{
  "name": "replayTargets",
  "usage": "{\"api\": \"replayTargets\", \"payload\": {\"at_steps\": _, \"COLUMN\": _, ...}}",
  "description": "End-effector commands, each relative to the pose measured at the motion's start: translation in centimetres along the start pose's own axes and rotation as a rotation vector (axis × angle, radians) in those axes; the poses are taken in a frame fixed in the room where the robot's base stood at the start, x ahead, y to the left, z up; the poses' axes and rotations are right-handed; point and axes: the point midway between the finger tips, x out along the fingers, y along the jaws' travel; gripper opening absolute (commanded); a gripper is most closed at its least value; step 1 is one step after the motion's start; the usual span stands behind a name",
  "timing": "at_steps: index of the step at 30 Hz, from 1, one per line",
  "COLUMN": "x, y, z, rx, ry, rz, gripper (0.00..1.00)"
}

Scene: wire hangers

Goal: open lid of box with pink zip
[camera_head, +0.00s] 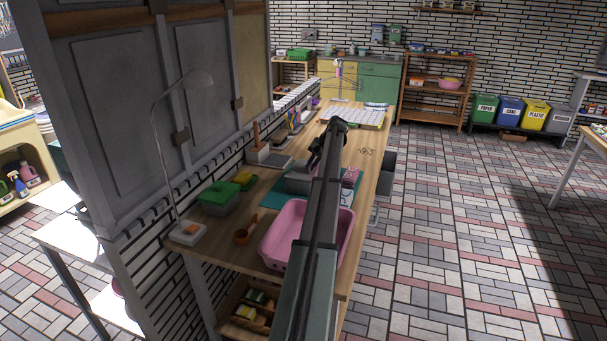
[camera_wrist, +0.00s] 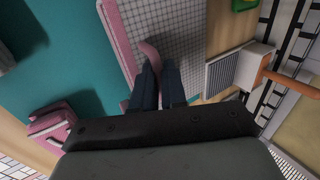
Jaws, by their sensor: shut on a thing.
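The box (camera_wrist: 178,35) has a pale grey, gridded surface with a pink zip strip (camera_wrist: 120,40) along its left edge in the wrist view. In the head view the grey box (camera_head: 297,184) stands on a teal mat, partly hidden by my arm. My gripper (camera_wrist: 158,70) is over the box, its two dark fingers close together on a curved pink tab (camera_wrist: 150,52). The gripper also shows small and dark in the head view (camera_head: 314,161). I cannot tell how far the lid is raised.
The teal mat (camera_wrist: 60,65) bears a folded pink-and-grey item (camera_wrist: 50,125). A pink tub (camera_head: 283,228) stands in front. Bare wood shows around the cup.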

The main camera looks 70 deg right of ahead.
Motion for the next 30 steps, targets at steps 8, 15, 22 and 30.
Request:
{"api": "replayTargets", "payload": {"at_steps": 8, "x": -0.2, "y": -0.9, "z": 0.1, "rx": -0.004, "ry": -0.005, "rz": 0.044, "gripper": 0.03}}
{"api": "replayTargets", "payload": {"at_steps": 15, "x": -1.2, "y": -2.2, "z": 0.1, "rx": -0.004, "ry": -0.003, "rz": 0.135, "gripper": 0.03}}
{"api": "replayTargets", "payload": {"at_steps": 22, "x": -1.7, "y": -3.5, "z": 0.0, "rx": -0.003, "ry": -0.002, "rz": 0.225, "gripper": 0.03}}
{"api": "replayTargets", "payload": {"at_steps": 30, "x": -2.2, "y": -5.2, "z": 0.0, "rx": -0.003, "ry": -0.001, "rz": 0.328, "gripper": 0.02}}
